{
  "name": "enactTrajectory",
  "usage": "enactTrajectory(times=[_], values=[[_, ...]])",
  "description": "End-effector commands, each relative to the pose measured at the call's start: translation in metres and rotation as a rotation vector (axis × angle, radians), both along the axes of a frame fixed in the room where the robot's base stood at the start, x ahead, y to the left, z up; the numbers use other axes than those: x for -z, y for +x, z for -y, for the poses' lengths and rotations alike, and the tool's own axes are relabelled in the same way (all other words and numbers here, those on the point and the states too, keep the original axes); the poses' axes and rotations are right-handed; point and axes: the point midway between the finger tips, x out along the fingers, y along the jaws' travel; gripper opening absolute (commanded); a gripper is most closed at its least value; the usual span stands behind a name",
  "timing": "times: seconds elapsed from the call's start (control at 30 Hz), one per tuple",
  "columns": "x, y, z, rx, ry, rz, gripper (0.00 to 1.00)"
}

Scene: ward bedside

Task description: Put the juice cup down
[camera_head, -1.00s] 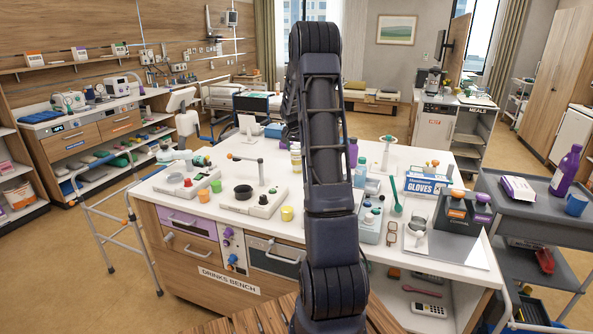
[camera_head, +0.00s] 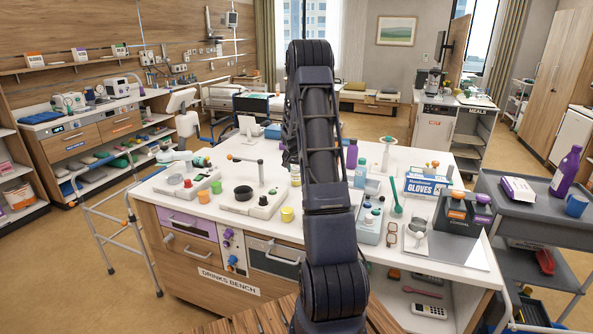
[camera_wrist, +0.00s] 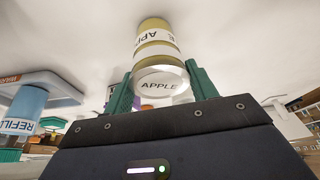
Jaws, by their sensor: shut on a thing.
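The juice cup (camera_wrist: 157,45), yellow with a pale end reading "APPLE", is between the green fingers of my gripper (camera_wrist: 160,85) in the wrist view. The fingers are shut on its sides. In the head view a small part of the cup (camera_head: 295,175) shows just left of my arm, over the white top of the drinks bench (camera_head: 345,158). My arm hides the gripper there. I cannot tell whether the cup touches the bench top.
A blue "REFILL" container (camera_wrist: 27,105) stands to the side in the wrist view.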

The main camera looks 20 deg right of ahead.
Motion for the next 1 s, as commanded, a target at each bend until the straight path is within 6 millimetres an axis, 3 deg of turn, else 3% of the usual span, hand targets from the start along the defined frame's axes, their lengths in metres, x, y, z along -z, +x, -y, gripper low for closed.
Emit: enactTrajectory(times=[0.23, 0.27, 0.37, 0.73, 1.0], values=[[0.002, 0.000, 0.000, 0.000, 0.000, 0.000, 0.29], [0.003, 0.000, 0.000, 0.000, 0.000, 0.000, 0.59], [0.003, 0.000, 0.000, 0.000, 0.000, 0.000, 0.79], [-0.002, 0.000, 0.000, 0.001, 0.000, 0.001, 0.79], [-0.037, -0.011, -0.010, 0.001, 0.000, 0.002, 0.79]])
